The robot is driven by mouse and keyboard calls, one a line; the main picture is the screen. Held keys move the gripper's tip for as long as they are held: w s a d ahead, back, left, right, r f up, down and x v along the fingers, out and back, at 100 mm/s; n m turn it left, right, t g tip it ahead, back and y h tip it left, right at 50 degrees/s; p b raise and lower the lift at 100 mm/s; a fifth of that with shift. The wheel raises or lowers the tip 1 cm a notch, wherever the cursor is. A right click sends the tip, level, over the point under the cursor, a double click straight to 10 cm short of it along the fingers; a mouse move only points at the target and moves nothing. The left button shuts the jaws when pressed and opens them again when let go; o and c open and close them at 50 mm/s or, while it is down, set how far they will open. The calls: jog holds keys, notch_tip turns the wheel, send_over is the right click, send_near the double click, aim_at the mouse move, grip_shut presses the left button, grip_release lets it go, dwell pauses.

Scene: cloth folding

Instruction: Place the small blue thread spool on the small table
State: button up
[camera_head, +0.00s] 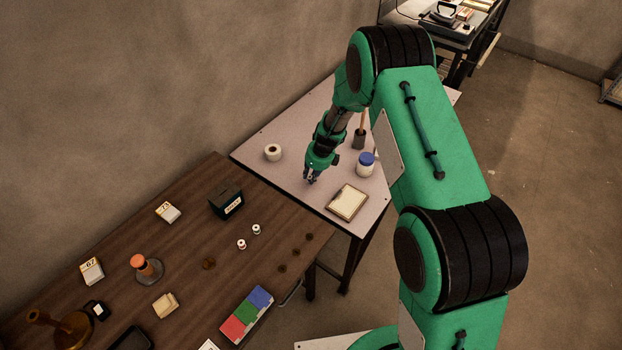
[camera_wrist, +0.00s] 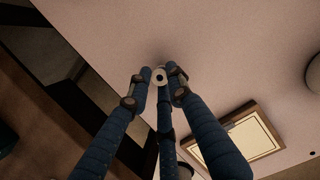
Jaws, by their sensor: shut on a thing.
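In the wrist view my blue fingers (camera_wrist: 160,80) are shut around a small spool (camera_wrist: 160,76). Only its pale round end with a dark hole shows; its blue thread is hidden by the fingers. The spool is over the pale tabletop (camera_wrist: 225,45), near the table's edge. I cannot tell whether it touches the top. In the head view the spool is too small to make out.
On the small table are a white roll (camera_head: 272,152), a blue-lidded jar (camera_head: 365,166), a dark cup (camera_head: 359,140) and a framed board (camera_head: 347,203). A brown wooden table (camera_head: 190,255) adjoins it, with two small white-topped spools (camera_head: 241,244) and a black box (camera_head: 226,202).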

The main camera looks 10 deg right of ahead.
jog(key=shift+f, duration=0.45)
jog(key=shift+f, duration=0.1)
jog(key=o, duration=0.7)
jog(key=p+v, duration=0.2)
jog(key=v, duration=1)
jog(key=shift+p, duration=0.4)
jog(key=shift+r, duration=0.2)
